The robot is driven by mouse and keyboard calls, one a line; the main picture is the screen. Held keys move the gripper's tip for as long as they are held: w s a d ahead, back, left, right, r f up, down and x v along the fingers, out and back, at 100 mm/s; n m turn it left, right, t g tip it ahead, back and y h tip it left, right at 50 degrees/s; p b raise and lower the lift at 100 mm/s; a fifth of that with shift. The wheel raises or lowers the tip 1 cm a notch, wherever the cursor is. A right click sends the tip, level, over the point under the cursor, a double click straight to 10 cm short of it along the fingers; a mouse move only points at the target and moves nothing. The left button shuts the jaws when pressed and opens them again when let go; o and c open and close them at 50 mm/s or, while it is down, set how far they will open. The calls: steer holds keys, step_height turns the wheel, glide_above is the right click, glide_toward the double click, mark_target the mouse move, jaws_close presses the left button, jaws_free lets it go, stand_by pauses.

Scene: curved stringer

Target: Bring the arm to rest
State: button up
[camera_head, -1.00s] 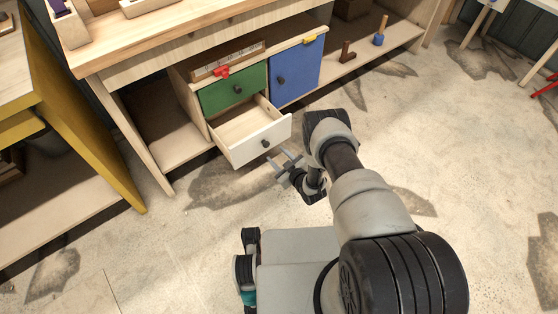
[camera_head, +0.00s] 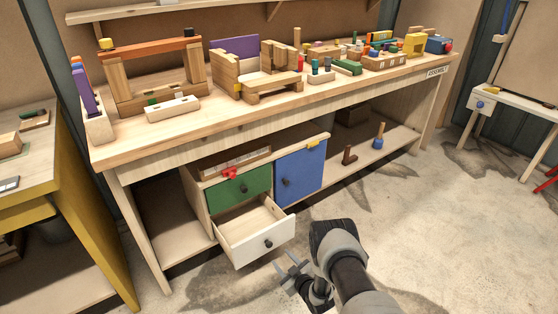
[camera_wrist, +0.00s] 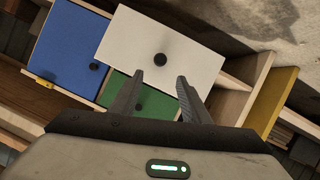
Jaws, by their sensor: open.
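My gripper (camera_head: 291,271) is low in front of the workbench, just right of and below the open drawer's front in the head view. It is open and nothing shows between its fingers. In the wrist view its two fingers (camera_wrist: 160,92) stand apart, with the white drawer front (camera_wrist: 165,45) and its dark knob ahead of them. In the head view the white drawer (camera_head: 262,246) is pulled out and looks empty. I cannot tell the exact gap between fingers and drawer.
A green drawer (camera_head: 240,192) and a blue door (camera_head: 300,176) beside it are shut. The workbench top (camera_head: 235,118) carries several wooden block builds. A yellow-sided table (camera_head: 92,225) stands at the left. The floor (camera_head: 440,220) at the right is clear.

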steer(key=w+d+r+m+h, duration=0.1)
steer(key=w+d+r+h, duration=0.1)
steer(key=w+r, duration=0.6)
steer(key=w+d+r+m+h, duration=0.1)
steer(key=w+d+r, duration=0.25)
steer(key=r, duration=0.95)
steer(key=s+d+r+m+g+h, duration=0.1)
steer(key=d+r, duration=0.1)
steer(key=r, duration=0.8)
steer(key=s+d+r+m+g+h, duration=0.1)
steer(key=r, duration=0.8)
steer(key=s+d+r+m+g+h, duration=0.2)
steer(key=s+d+r+m, duration=0.1)
steer(key=s+r, duration=1.45)
steer(key=s+r+m+g, duration=0.2)
steer(key=s+r, duration=0.1)
steer(key=s, duration=2.2)
step_height(320, 180, up, 28)
steer(key=p, duration=2.8)
steer(key=shift+s+a+g+y, duration=0.25)
steer(key=shift+s+g+y, duration=0.05)
steer(key=shift+y, duration=0.1)
